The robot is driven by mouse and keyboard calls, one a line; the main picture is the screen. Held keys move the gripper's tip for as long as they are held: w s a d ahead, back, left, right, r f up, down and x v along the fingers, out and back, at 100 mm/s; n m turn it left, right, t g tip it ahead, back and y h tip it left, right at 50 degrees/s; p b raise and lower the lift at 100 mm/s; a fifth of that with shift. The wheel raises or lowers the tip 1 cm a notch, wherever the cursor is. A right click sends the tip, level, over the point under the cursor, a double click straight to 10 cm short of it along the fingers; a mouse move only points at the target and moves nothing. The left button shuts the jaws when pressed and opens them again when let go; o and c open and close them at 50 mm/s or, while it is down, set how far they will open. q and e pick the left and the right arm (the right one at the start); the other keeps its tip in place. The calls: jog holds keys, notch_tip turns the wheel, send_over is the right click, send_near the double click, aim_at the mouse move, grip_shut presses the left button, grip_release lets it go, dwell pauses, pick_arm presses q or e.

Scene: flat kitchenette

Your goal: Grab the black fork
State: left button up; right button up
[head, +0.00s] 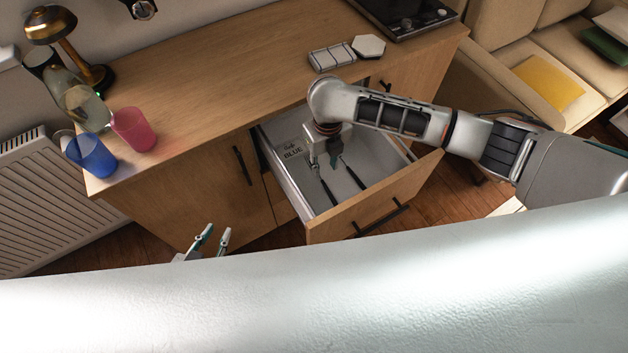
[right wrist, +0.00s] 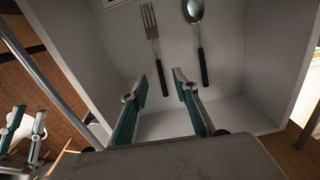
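The black fork, with a metal head and black handle, lies flat in the open drawer; it shows in the right wrist view (right wrist: 152,30) and as the left dark handle in the head view (head: 327,191). My right gripper (right wrist: 162,78) is open and empty. In the right wrist view its fingertips appear on either side of the fork's handle end; I cannot tell its height above it. In the head view the right gripper (head: 328,160) points down into the drawer. My left gripper (head: 216,235) is open and empty, in front of the cabinet.
A spoon (right wrist: 201,45) with a black handle lies right of the fork. The drawer's walls (head: 288,185) surround both. The wooden countertop (head: 225,85) holds a blue cup (head: 92,158), a pink cup (head: 134,130), a lamp (head: 58,35) and a hob (head: 405,15).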

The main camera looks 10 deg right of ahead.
aim_at(324, 183)
jog(key=shift+s+f+b, duration=0.1)
jog(key=shift+f+b, duration=0.25)
jog(key=shift+f, duration=1.15)
notch_tip(324, 183, down, 5)
jog(key=shift+s+r+b, duration=0.1)
jog(key=shift+b, duration=0.45)
grip_shut()
